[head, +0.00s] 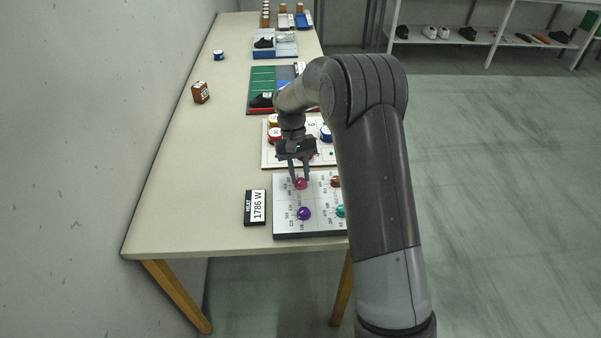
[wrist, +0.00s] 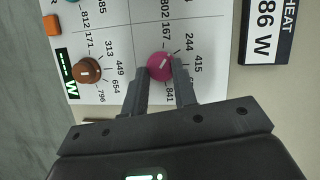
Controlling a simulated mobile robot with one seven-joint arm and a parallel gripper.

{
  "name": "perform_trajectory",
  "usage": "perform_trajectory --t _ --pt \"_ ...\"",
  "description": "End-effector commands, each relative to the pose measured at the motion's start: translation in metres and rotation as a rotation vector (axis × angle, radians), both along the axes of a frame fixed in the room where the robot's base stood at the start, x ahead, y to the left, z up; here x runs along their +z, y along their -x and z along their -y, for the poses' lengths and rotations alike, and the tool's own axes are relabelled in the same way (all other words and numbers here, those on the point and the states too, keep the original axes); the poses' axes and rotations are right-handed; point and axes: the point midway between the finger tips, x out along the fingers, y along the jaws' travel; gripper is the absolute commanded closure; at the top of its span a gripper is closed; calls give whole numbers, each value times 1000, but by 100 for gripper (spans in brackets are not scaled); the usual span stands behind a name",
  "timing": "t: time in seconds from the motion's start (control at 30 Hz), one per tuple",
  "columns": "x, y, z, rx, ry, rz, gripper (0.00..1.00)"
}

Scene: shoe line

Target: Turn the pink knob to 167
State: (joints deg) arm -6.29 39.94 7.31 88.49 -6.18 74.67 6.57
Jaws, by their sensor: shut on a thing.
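The pink knob (head: 301,184) is on the white dial panel (head: 285,229) at the near end of the table. In the wrist view the pink knob (wrist: 159,66) sits between the two fingers of my gripper (wrist: 161,69), which are shut on its sides. From the head, my gripper (head: 299,179) points down onto the knob.
A purple knob (head: 304,213), a brown knob (wrist: 87,70) and a teal knob (head: 341,211) share the panel. A HEAT display (head: 255,208) reading 1786 W lies left of it. Behind stands another white board (head: 270,158) with jars. The table's left side is mostly clear.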

Motion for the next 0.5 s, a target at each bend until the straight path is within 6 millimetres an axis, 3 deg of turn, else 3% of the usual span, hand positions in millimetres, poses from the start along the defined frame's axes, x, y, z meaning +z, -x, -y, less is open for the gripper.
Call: perform_trajectory --t 0.5 --pt "0 1 -3 297 0 3 97"
